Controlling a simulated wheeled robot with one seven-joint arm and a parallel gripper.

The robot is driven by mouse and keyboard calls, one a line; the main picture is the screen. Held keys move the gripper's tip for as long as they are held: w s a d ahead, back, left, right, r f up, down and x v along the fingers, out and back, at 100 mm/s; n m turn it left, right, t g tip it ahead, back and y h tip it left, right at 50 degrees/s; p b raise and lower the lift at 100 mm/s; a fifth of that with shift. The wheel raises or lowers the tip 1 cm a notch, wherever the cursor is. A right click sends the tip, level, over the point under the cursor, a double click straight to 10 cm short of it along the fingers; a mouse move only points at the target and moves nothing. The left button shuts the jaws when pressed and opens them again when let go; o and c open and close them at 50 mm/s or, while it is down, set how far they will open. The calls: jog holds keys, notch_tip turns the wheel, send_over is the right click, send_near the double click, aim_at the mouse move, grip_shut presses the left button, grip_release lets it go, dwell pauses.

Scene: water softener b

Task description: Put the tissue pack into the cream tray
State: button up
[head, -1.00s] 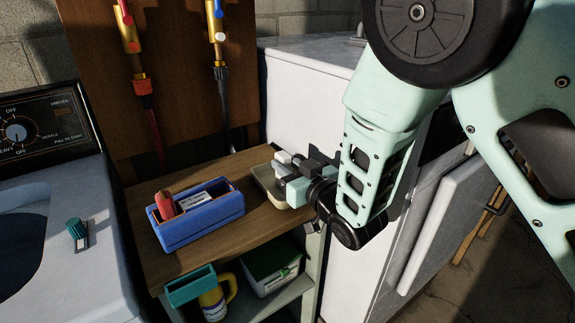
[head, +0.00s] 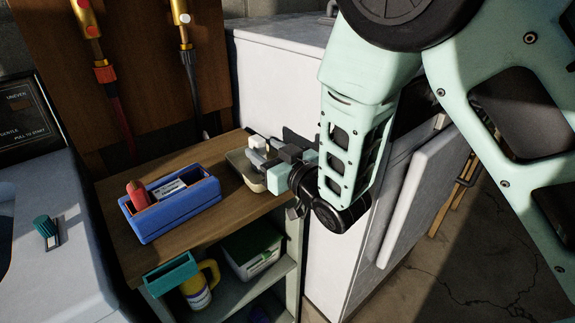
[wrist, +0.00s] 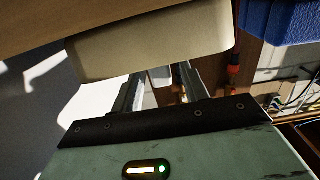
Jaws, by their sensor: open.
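The cream tray (head: 246,173) sits at the right end of the wooden shelf top. Its pale wall (wrist: 150,42) fills the upper part of the wrist view. My gripper (head: 268,153) is open at the tray, its fingers over or beside the tray's right side. The arm covers part of the tray, so its inside is mostly hidden. A pale patch shows between the fingers in the wrist view; I cannot tell what it is. A white labelled pack (head: 171,188) lies in the blue caddy (head: 176,213) left of the tray; I cannot tell if it is the tissue pack.
A red object (head: 138,193) stands in the caddy. A washer (head: 60,270) stands left and a white appliance (head: 270,90) behind. Pipes (head: 105,90) run up the wooden panel.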

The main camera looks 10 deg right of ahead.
jog(key=p+v, duration=0.6)
jog(key=v, duration=0.4)
jog(key=shift+p, duration=0.4)
jog(key=shift+d, duration=0.1)
jog(key=s+d+r+g+h, duration=0.2)
jog(key=s+g+h, duration=0.1)
jog(key=s+g, duration=0.2)
jog(key=s+d+r+g+h, duration=0.2)
jog(key=s+g, duration=0.3)
jog(key=s, duration=0.5)
jog(key=s+d+r+g+h, duration=0.3)
jog(key=s+g+h, duration=0.1)
jog(key=s, duration=0.3)
jog(key=shift+r+n+g, duration=0.25)
jog(key=shift+n+g, duration=0.15)
jog(key=shift+g, duration=0.1)
